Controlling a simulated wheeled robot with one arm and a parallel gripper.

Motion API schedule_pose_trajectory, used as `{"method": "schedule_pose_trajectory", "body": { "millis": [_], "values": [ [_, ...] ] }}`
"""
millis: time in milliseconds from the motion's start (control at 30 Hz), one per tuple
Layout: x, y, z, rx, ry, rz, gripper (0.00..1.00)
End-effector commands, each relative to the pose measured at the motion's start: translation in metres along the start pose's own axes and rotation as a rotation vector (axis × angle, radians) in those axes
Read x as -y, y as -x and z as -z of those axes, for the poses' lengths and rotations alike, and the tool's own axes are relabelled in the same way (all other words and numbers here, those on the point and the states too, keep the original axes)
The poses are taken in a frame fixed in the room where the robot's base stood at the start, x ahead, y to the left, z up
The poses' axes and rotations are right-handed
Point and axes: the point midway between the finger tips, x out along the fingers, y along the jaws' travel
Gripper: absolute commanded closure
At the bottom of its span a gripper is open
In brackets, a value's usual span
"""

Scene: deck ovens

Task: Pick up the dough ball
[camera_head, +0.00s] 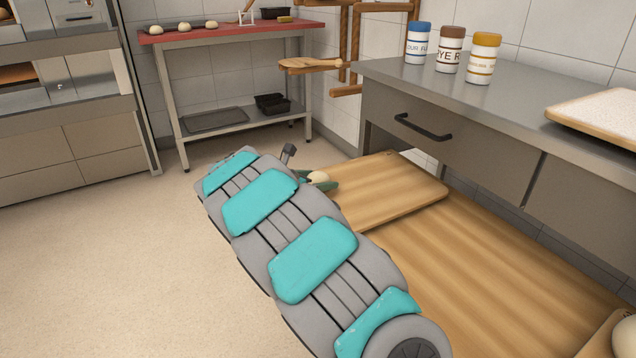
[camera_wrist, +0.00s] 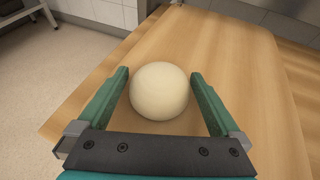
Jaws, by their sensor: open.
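A pale round dough ball (camera_wrist: 159,91) lies on a wooden board (camera_wrist: 215,45) in the wrist view. My gripper (camera_wrist: 160,80) is open, with one green finger on each side of the ball. Gaps show between the ball and both fingers, so they do not grip it. In the head view my arm covers much of the area, and only a small part of the dough ball (camera_head: 317,177) shows beside the gripper (camera_head: 320,183), over the wooden board (camera_head: 400,195).
A steel counter (camera_head: 480,95) with a drawer and several labelled jars (camera_head: 450,50) stands at the right. A red-topped table (camera_head: 230,32) with more dough balls is at the back. Ovens (camera_head: 70,90) stand at the left. The floor (camera_head: 110,260) at left is clear.

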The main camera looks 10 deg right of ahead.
Motion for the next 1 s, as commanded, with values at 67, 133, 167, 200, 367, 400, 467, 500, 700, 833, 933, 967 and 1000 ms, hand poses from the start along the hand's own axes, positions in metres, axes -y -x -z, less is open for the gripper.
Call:
{"method": "schedule_pose_trajectory", "body": {
  "millis": [67,133,167,200,367,400,467,500,700,833,933,967,1000],
  "values": [
    [-0.0001,-0.0003,-0.0002,0.000,0.000,0.000,0.00],
    [0.0000,-0.0001,-0.0002,0.000,0.000,0.000,0.00],
    [0.0000,-0.0001,-0.0002,0.000,0.000,0.000,0.00],
    [0.0000,-0.0001,-0.0001,0.000,0.000,0.000,0.05],
    [0.0001,-0.0001,0.0000,0.000,0.000,0.000,0.22],
    [0.0001,-0.0001,0.0000,0.000,0.000,0.000,0.27],
    [0.0002,-0.0002,0.0002,0.000,0.000,0.000,0.34],
    [0.0002,-0.0002,0.0002,0.000,0.000,0.000,0.38],
    [0.0002,-0.0002,0.0003,0.000,0.000,0.000,0.61],
    [0.0003,-0.0002,0.0003,0.000,0.000,0.001,0.75],
    [0.0003,-0.0002,0.0003,0.000,0.000,0.001,0.75],
    [0.0003,-0.0002,0.0003,0.000,0.000,0.001,0.75],
    [0.0003,-0.0002,0.0003,0.000,0.000,0.001,0.75]
  ]
}}
